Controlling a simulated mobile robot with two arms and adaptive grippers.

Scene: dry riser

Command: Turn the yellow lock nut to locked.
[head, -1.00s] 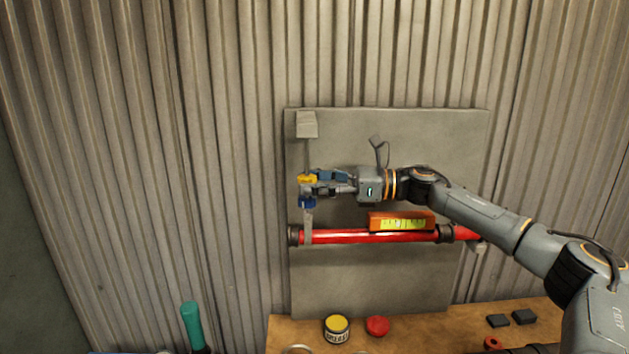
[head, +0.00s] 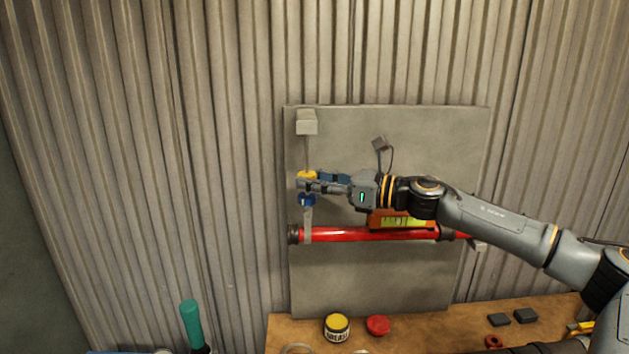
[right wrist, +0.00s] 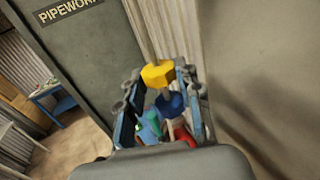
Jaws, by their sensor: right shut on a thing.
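The yellow lock nut (head: 307,175) sits on a thin vertical rod on the grey board, below a pale block. My right gripper (head: 308,184) comes in from the right and is shut on the yellow lock nut, with its fingers covering part of it. In the right wrist view the yellow nut (right wrist: 158,74) lies between the fingertips. A blue nut (head: 306,200) is just below the fingers on the same rod and also shows in the right wrist view (right wrist: 170,104). I cannot read any locked mark. My left gripper is not in view.
A red pipe (head: 345,236) runs across the board (head: 370,280) below the nuts. An orange level (head: 402,222) rests on the pipe, partly behind my right arm. A yellow-lidded tin (head: 337,327) and a red cap (head: 378,325) stand on the wooden bench (head: 430,330) below.

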